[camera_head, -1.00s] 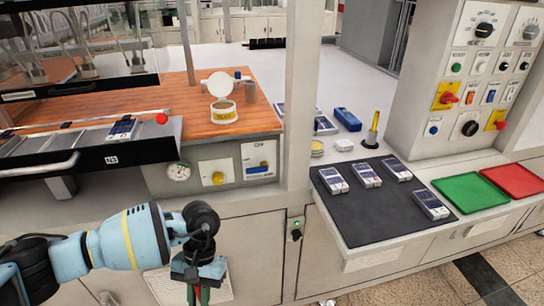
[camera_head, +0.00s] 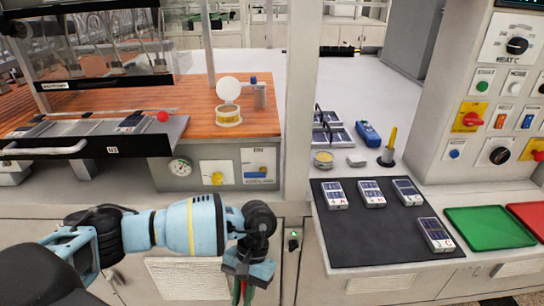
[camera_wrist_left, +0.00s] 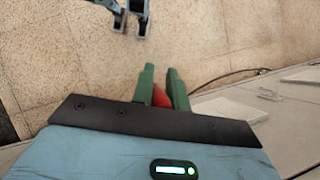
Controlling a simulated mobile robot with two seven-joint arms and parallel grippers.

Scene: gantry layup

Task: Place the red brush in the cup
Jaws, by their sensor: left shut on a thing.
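My left gripper (camera_head: 240,290) hangs low at the bottom of the head view, in front of the white cabinets. In the left wrist view its green fingers (camera_wrist_left: 161,88) are shut on a red thing, taken as the red brush (camera_wrist_left: 160,97). Only a small red part shows; the rest is hidden. A small dark cup (camera_head: 385,162) stands on the counter behind the black mat, with a yellow-handled tool (camera_head: 390,140) upright in it. The left gripper is well apart from it, lower and to the left. Dark prongs (camera_wrist_left: 130,18) at the wrist view's top seem to be my right gripper; their state is unclear.
A black mat (camera_head: 375,235) with several handheld devices lies on the right counter, beside a green tray (camera_head: 490,228) and a red tray (camera_head: 528,216). A white post (camera_head: 302,100) divides the counter.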

